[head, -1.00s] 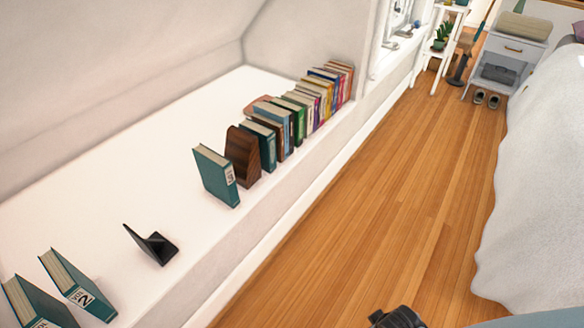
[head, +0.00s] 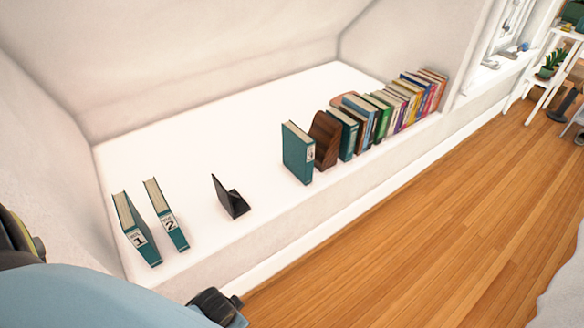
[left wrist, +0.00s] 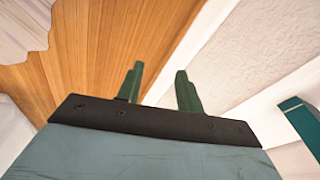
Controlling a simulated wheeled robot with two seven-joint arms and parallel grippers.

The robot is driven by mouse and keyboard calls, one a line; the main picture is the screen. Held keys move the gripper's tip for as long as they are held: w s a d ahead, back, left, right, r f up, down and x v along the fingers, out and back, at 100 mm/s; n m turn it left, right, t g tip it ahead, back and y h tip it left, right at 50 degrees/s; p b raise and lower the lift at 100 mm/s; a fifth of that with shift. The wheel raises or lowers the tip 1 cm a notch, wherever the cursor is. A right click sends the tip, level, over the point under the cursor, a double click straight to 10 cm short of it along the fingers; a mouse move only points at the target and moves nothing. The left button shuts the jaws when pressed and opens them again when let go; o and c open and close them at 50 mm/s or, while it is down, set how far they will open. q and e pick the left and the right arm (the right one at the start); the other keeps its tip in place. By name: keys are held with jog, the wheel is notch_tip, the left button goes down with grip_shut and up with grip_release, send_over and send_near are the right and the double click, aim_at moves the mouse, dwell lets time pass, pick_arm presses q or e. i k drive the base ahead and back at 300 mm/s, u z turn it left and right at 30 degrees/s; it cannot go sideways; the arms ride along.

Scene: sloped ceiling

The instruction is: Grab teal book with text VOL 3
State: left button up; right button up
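A teal book (head: 298,155) stands upright on the white ledge in the head view, against the left side of a brown wooden bookend. The mark on its spine label is too small to read surely. Two other teal books stand to the left, one labelled 1 (head: 137,230) and one labelled 2 (head: 167,216). My left gripper (left wrist: 159,72) is open and empty in the left wrist view, its two green fingers apart over floor and wall edge. A teal book's corner (left wrist: 300,118) shows at that view's right edge; I cannot tell which. My right gripper is not in view.
A black bookend (head: 231,198) stands between book 2 and the teal book. The wooden bookend (head: 324,139) has a row of several coloured books (head: 395,105) to its right. The sloped ceiling (head: 210,40) hangs over the ledge (head: 240,120). Wooden floor (head: 420,240) is clear.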

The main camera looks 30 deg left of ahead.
aim_at(298, 148)
jog(key=k, duration=0.9)
jog(key=u, duration=0.75)
jog(key=i, duration=1)
jog(key=u, duration=0.15)
jog(key=k, duration=0.2)
jog(key=z, duration=0.15)
